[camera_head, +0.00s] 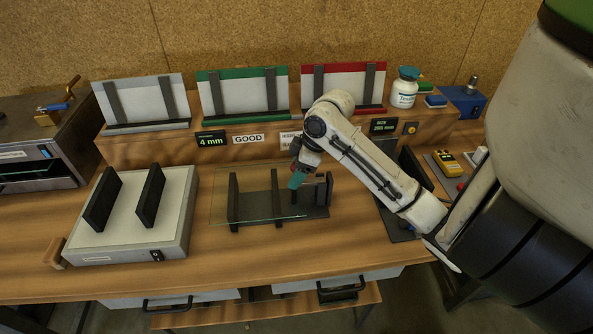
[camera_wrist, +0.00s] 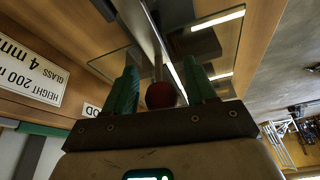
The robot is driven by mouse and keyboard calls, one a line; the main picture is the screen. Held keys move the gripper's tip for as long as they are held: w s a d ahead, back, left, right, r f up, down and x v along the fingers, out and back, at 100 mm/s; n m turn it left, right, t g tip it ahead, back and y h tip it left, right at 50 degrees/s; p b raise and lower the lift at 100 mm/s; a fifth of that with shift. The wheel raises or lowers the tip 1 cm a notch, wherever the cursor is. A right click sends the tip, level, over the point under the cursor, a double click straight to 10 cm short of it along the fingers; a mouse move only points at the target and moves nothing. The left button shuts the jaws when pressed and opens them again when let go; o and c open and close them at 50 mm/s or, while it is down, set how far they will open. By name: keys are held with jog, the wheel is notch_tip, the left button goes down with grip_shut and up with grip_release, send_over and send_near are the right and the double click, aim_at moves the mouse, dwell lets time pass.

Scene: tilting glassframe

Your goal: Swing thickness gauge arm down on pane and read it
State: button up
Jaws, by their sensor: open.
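A clear glass pane (camera_head: 245,207) rests on a dark stand with black uprights (camera_head: 233,200) in the middle of the bench. My gripper (camera_head: 297,180), with teal fingers, reaches down over the right part of the pane. In the wrist view my gripper (camera_wrist: 161,68) is open, its fingers apart on either side of a red ball knob (camera_wrist: 160,95) on a thin rod. The knob appears to be the gauge arm's handle; I cannot tell whether the fingers touch it. The pane (camera_wrist: 118,65) shows beyond the fingers. The gauge's dial or readout cannot be made out.
A grey box with two black uprights (camera_head: 143,243) stands left of the pane. White, green-topped (camera_head: 243,92) and red-topped racks stand on the shelf behind, with a "4 mm" display (camera_head: 211,139), a GOOD label and a white jar (camera_head: 404,90). A yellow meter (camera_head: 447,163) lies right.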

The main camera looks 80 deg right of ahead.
jog(key=shift+c, duration=0.4)
grip_shut()
